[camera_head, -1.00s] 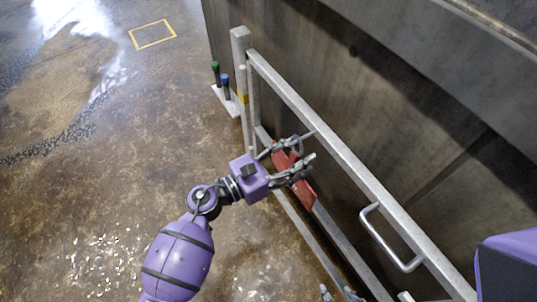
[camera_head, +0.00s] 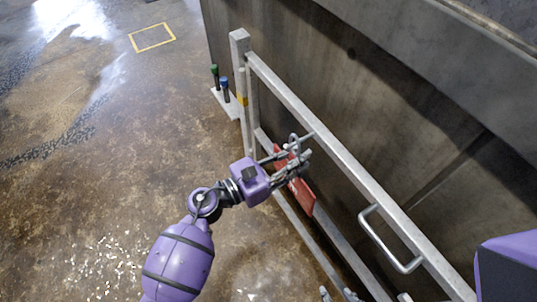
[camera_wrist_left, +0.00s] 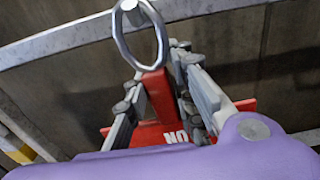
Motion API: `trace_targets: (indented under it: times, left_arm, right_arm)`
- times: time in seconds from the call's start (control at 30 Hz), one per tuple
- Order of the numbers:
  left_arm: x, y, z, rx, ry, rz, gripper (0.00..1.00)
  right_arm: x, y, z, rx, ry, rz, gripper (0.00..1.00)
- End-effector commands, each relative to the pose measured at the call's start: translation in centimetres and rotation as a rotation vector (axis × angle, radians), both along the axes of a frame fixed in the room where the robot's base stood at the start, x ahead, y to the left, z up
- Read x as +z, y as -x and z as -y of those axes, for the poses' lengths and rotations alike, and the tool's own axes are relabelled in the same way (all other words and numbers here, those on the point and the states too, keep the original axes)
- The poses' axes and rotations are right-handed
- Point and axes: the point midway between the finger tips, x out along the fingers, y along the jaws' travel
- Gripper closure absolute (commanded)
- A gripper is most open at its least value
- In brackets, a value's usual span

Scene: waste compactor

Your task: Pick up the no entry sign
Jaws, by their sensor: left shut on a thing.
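The no entry sign (camera_head: 303,195) is a red panel at the metal railing, partly hidden by my gripper in the head view. In the left wrist view the red sign (camera_wrist_left: 150,134) shows white letters reading "NO" and a red upright part between the fingers. A metal ring (camera_wrist_left: 141,32) stands above that part. My left gripper (camera_head: 298,158) is shut on the sign's upper part, its fingers on both sides of it. I cannot tell whether the sign still hangs on the railing. My right gripper cannot be made out.
The grey metal railing (camera_head: 320,137) runs diagonally past the sign, with a handle (camera_head: 388,238) lower right. A dark concrete wall (camera_head: 420,120) stands behind it. Green and blue capped posts (camera_head: 219,83) stand near the railing's far end. The floor at left is clear.

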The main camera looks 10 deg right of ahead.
Motion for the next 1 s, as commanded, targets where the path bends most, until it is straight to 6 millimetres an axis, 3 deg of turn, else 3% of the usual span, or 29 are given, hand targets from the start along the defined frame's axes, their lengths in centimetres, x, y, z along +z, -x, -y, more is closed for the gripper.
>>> trace_targets:
  times: [0.27,0.5,1.0]
  left_arm:
    - [0.7,-0.7,-0.6,0.019,-0.001,-0.003,1.00]
    - [4.0,-0.6,-0.6,0.015,0.000,0.003,1.00]
    - [3.3,3.7,-11.2,0.011,-0.002,-0.004,1.00]
  right_arm:
    - [0.0,0.2,0.0,-0.001,0.001,-0.004,0.60]
    - [0.5,0.1,0.0,0.003,0.002,-0.001,0.60]
    - [-1.1,1.5,0.3,-0.006,0.003,-0.029,0.60]
